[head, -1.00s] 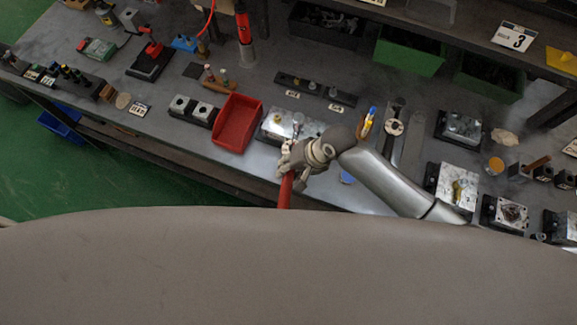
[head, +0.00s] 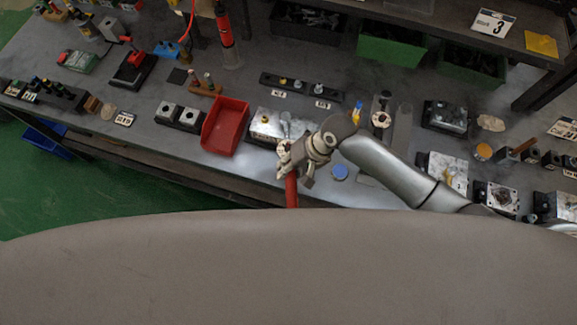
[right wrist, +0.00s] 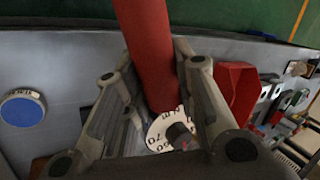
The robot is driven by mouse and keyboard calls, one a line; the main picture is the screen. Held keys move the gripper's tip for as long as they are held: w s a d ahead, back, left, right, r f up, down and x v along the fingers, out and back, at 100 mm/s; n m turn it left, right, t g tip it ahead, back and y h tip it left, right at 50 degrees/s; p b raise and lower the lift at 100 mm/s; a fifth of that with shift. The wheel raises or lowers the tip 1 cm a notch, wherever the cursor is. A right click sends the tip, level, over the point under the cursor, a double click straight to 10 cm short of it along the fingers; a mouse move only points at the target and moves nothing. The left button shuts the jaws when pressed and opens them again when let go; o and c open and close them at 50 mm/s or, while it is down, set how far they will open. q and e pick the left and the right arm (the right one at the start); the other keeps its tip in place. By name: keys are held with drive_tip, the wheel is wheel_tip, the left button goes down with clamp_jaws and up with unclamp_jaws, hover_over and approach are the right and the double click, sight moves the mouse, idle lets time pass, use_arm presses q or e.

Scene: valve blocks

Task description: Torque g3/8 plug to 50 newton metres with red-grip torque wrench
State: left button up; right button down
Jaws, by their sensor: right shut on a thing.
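My right gripper (head: 288,168) is shut on the red-grip torque wrench at the front edge of the bench. The red handle (head: 291,190) points toward me, and its lower end is hidden by my own body. The red grip also fills the gap between the fingers (right wrist: 155,60) in the right wrist view, with a white numbered dial (right wrist: 168,132) near it. The wrench's grey shaft (head: 286,126) reaches over a silver valve block (head: 265,122) with a yellow fitting. I cannot tell whether the wrench touches a plug. The G3/8 plug cannot be made out. My left gripper is not in view.
A red bin (head: 224,127) stands just left of the block. A dark rail with fittings (head: 297,84) lies behind it. A blue disc (head: 339,172) lies to the right, and more blocks (head: 447,170) stand farther right. Green bins (head: 390,48) stand at the back.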

drive_tip(key=shift+d, duration=0.1)
drive_tip(key=shift+w+d+n+g, duration=0.2)
drive_tip(key=shift+d+n+g, duration=0.3)
drive_tip(key=shift+d+n, duration=0.55)
drive_tip(key=shift+m, duration=0.25)
drive_tip(key=shift+s+a+m+t, duration=0.15)
drive_tip(key=shift+a+m+t, duration=0.3)
drive_tip(key=shift+a, duration=0.4)
drive_tip(key=shift+a+m, duration=0.35)
drive_tip(key=shift+m, duration=0.1)
drive_tip(key=shift+a, duration=0.15)
drive_tip(key=shift+a+r+m+t, duration=0.1)
drive_tip(key=shift+a+m+t, duration=0.35)
drive_tip(key=shift+a+m, duration=0.6)
drive_tip(key=shift+n, duration=0.25)
drive_tip(key=shift+d+n+g, duration=0.4)
drive_tip(key=shift+d+n, duration=0.5)
drive_tip(key=shift+d, duration=0.3)
